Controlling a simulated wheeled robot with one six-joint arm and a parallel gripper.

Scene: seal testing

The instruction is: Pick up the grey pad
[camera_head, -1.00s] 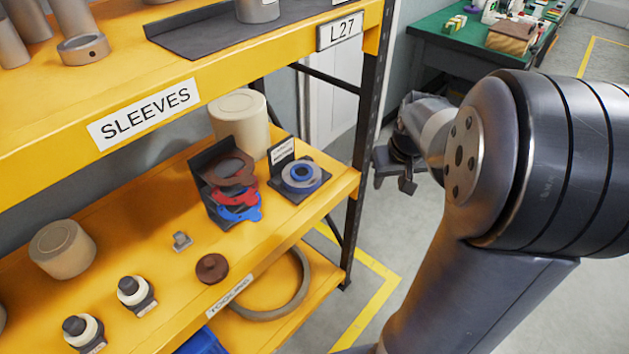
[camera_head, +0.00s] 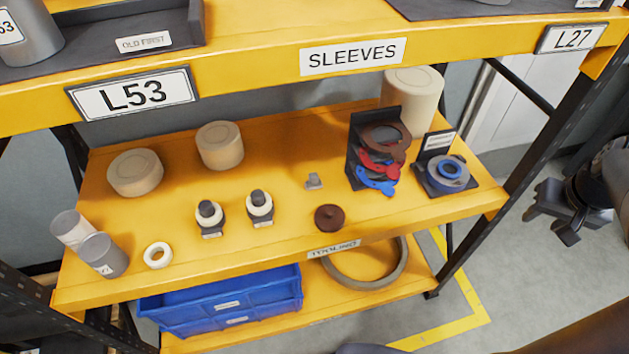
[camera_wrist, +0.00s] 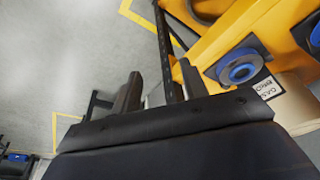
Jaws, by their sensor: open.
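A small grey piece (camera_head: 313,181), which looks like the grey pad, lies on the yellow middle shelf (camera_head: 290,225), left of the black rack of coloured gaskets. It is small, and its exact shape is hard to make out. My gripper (camera_head: 550,222) is at the right edge of the head view, beyond the shelf's right post and well apart from the grey piece. In the wrist view my gripper (camera_wrist: 160,85) has its two fingers apart with nothing between them. The grey piece does not show in the wrist view.
The gasket rack (camera_head: 356,158) and a stand with a blue ring (camera_head: 447,174) are right of the grey piece. A brown knobbed disc (camera_head: 329,217) is in front. The upper shelf edge (camera_head: 240,75) overhangs. A dark post (camera_head: 515,185) separates my gripper from the shelf.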

